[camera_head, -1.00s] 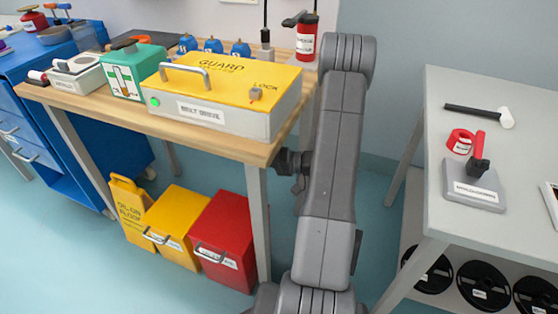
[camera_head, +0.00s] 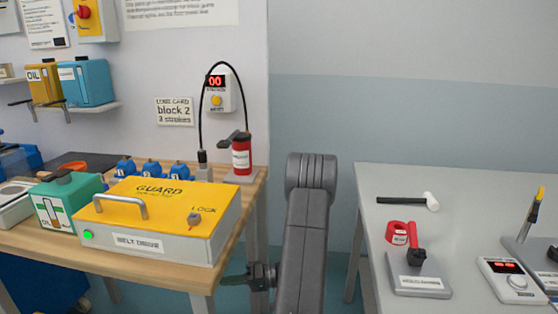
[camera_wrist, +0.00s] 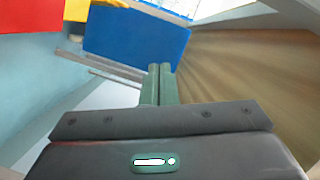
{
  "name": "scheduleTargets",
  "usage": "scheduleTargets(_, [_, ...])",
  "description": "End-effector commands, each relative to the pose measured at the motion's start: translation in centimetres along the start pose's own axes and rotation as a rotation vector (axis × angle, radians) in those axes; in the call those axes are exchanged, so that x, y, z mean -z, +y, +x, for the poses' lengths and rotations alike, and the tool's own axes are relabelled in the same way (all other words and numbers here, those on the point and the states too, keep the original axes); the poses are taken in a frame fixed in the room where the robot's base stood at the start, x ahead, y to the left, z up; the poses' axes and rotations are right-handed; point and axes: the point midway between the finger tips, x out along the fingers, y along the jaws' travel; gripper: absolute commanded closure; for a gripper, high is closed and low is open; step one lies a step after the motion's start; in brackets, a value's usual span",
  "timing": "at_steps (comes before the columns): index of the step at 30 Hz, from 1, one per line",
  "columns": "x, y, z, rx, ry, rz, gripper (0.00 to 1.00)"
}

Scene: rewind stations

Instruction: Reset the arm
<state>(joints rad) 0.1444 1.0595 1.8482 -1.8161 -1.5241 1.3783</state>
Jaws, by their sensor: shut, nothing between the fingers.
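My grey arm (camera_head: 304,235) stands upright between the wooden bench and the grey table in the head view. My gripper (camera_head: 232,280) is low on its left side, pointing left, close to the bench leg and below the bench top. In the wrist view my gripper's two green fingers (camera_wrist: 160,72) lie together, shut and empty. The lower part of my arm is cut off by the bottom of the head view.
The wooden bench (camera_head: 150,254) carries a yellow-lidded guard box (camera_head: 165,203), a green oil box (camera_head: 62,203) and a red pump bottle (camera_head: 241,155). A blue panel (camera_wrist: 137,40) shows in the wrist view.

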Motion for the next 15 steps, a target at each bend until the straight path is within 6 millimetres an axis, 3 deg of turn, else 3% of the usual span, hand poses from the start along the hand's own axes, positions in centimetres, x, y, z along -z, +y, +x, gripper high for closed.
scheduleTargets(5, [-0.1, 0.0, 1.6, 0.002, -0.004, -0.001, 1.00])
scheduleTargets(15, [-0.1, 0.1, 6.8, 0.002, -0.004, -0.001, 1.00])
